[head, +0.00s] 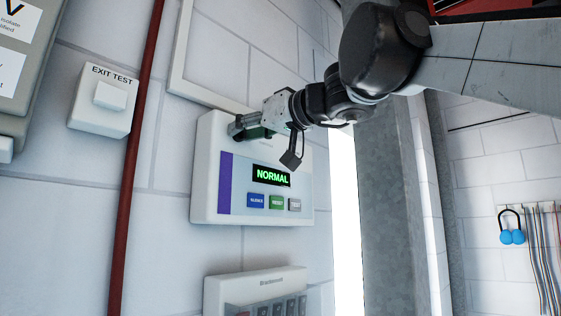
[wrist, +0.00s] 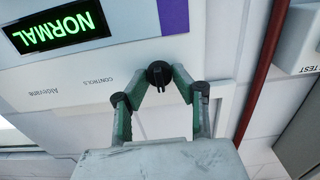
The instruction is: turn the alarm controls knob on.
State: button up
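The alarm controls panel (head: 225,172) is a white wall box with a purple stripe and a green NORMAL display (head: 271,177). The fingertips seem to touch the knob's edges; the exact contact is small. In the head view my gripper (head: 240,127) is at the panel's upper left, and the knob is hidden behind it.
Blue, green and grey buttons (head: 274,202) sit below the display. An EXIT TEST box (head: 104,101) and a red vertical pipe (head: 137,150) stand to the left. Another white unit (head: 256,284) is below the panel. A grey column (head: 385,200) is to the right.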

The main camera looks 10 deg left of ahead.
grip_shut()
jog(key=shift+m, duration=0.4)
jog(key=m+p, duration=0.1)
jog(key=m, duration=0.1)
jog(key=shift+r+m, duration=0.1)
jog(key=shift+m, duration=0.2)
jog(key=m+p, duration=0.1)
jog(key=m, duration=0.3)
jog(key=shift+w+m, duration=0.1)
jog(key=shift+m, duration=0.2)
jog(key=m+p, duration=0.1)
jog(key=m, duration=0.4)
jog(key=shift+d, duration=0.1)
jog(key=shift+m, duration=2.5)
jog(key=shift+f, duration=0.2)
